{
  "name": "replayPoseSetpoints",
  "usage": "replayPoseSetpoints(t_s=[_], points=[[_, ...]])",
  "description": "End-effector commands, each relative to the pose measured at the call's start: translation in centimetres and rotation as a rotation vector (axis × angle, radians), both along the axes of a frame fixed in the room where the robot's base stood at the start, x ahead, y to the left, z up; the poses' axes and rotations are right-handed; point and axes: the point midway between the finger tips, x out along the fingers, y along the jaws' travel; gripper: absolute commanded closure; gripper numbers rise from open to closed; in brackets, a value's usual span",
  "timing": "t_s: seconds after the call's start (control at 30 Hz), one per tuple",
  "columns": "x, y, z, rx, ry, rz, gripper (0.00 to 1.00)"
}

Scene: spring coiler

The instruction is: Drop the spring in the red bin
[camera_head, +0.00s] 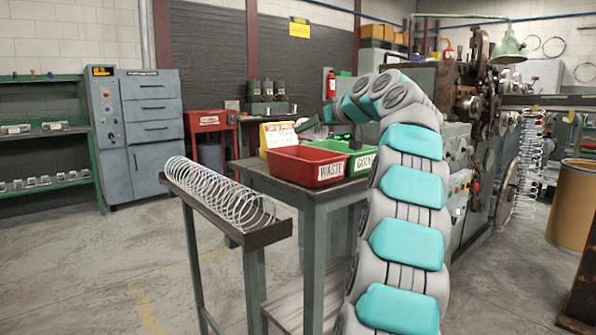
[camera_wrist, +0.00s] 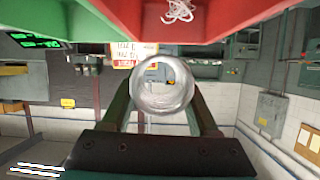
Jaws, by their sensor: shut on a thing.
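The red bin (camera_head: 305,168), labelled WASTE, stands on a grey table beside the green bin (camera_head: 358,165), whose label is partly covered by my arm. My gripper (camera_wrist: 163,98) is shut on a shiny wire spring (camera_wrist: 163,84), seen end-on between the two fingers in the wrist view. In the head view my gripper (camera_head: 312,128) is above and behind the red bin, and the held spring cannot be made out. In the wrist view the red bin (camera_wrist: 270,50) fills the top right and the green bin (camera_wrist: 50,50) the top left. A tangled white wire piece (camera_wrist: 180,11) lies inside the red bin.
A long coil (camera_head: 218,190) lies in a sloping trough (camera_head: 262,238) left of the table (camera_head: 330,195). A yellow sign (camera_head: 278,135) stands behind the bins. The coiling machine (camera_head: 465,130) is at the right. Open floor lies at the left.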

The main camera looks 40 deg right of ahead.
Motion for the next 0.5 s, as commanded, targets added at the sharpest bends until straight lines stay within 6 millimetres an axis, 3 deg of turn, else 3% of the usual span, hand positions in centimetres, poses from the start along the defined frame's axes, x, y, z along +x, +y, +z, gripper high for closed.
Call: replayPoseSetpoints(t_s=[0.3, 0.5], points=[[-0.1, 0.0, -4.1, 0.002, 0.003, 0.000, 1.00], [0.0, 0.0, -5.1, -0.001, 0.003, 0.001, 1.00]])
